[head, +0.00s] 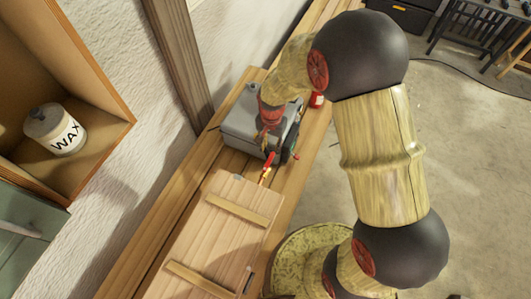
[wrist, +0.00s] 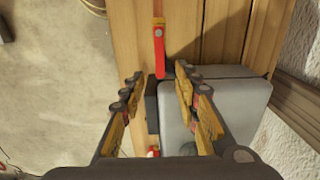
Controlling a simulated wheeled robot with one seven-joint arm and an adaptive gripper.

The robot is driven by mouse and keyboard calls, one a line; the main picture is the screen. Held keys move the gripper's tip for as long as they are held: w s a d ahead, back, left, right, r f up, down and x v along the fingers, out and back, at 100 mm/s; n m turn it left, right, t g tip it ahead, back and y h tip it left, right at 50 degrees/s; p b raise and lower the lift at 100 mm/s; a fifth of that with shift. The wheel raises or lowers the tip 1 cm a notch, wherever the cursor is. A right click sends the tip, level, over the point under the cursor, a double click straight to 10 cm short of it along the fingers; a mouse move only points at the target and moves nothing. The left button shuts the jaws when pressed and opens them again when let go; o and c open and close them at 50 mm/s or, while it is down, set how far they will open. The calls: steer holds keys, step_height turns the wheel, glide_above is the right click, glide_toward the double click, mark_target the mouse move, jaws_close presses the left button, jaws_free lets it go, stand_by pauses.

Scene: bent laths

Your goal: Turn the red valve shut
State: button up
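The red valve handle (wrist: 160,55) is a flat lever on a brass-coloured fitting (wrist: 158,21), above the wooden bench in the wrist view. In the head view the red handle (head: 270,160) shows small beside the grey box. My gripper (wrist: 159,73) is open, with one finger on each side of the handle's free end in the picture. I see a gap on both sides, and I cannot tell whether the fingertips are at the handle's depth. In the head view my gripper (head: 282,150) is over the bench, partly hidden by my wrist.
A grey box (head: 240,126) stands on the bench close by my gripper; it also fills the right of the wrist view (wrist: 230,95). A wooden lid or crate (head: 218,225) lies nearer. A red can (head: 316,99) stands behind. A wax jar (head: 58,132) sits in a wall shelf.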

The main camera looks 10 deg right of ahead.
mark_target(271, 157)
steer(key=shift+w+d+f+p, duration=0.1)
steer(key=shift+w+f+p, duration=0.1)
steer(key=shift+f, duration=1.75)
steer(key=shift+w+d+f+p, duration=0.1)
steer(key=shift+f+p, duration=0.1)
steer(key=shift+f, duration=1.75)
steer(key=c, duration=0.3)
steer(key=c, duration=0.4)
jaws_close()
